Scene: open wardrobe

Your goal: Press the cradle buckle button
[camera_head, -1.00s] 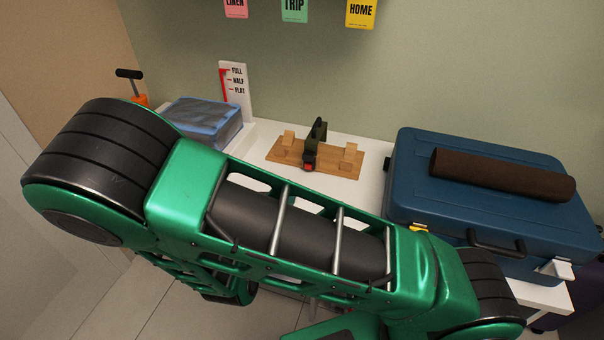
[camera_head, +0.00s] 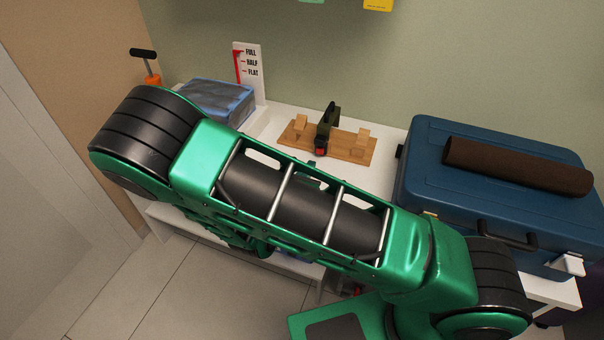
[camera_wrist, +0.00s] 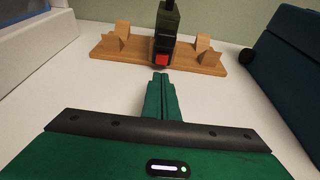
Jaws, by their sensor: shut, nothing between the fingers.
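The cradle is a wooden base (camera_head: 298,142) with upright blocks, standing on the white bench. It also shows in the wrist view (camera_wrist: 108,53). A dark green strap with a black buckle (camera_wrist: 164,47) crosses its middle. The red button (camera_wrist: 162,61) is on the buckle's near face; it also shows in the head view (camera_head: 321,152). My gripper (camera_wrist: 160,75) is shut and empty. In the wrist view its fingertips are just below and in front of the red button; I cannot tell whether they touch.
A blue suitcase (camera_head: 440,190) with a brown roll (camera_head: 515,166) on it stands right of the cradle. A blue-edged bag (camera_head: 216,100) and a gauge card (camera_head: 250,72) stand left. An orange pump (camera_head: 151,79) is at far left. White bench surface (camera_wrist: 215,95) is clear around the fingers.

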